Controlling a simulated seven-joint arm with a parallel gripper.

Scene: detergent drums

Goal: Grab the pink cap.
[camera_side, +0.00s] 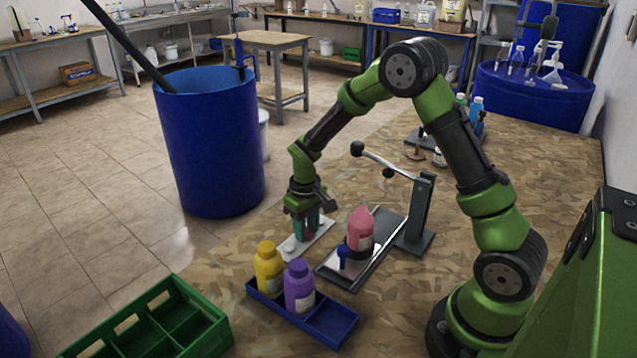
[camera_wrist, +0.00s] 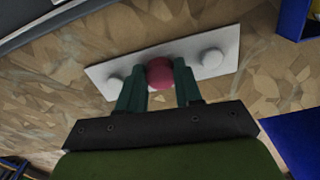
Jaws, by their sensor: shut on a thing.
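The pink cap (camera_wrist: 160,73) shows in the wrist view as a dark pink round piece between the two green fingers of my gripper (camera_wrist: 158,90). The fingers are shut on it from both sides. It is over the middle of a white plate (camera_wrist: 217,44) that has a white round knob on either side. I cannot tell whether the cap still touches the plate. In the side view my gripper (camera_side: 307,228) points down over the white plate (camera_side: 290,249), and the fingers mostly hide the cap.
A pink bottle (camera_side: 360,228) stands in a metal lever press (camera_side: 420,215) just right of my gripper. A blue tray (camera_side: 325,322) in front holds a yellow bottle (camera_side: 268,268) and a purple bottle (camera_side: 299,287). A green crate (camera_side: 205,330) stands at front left.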

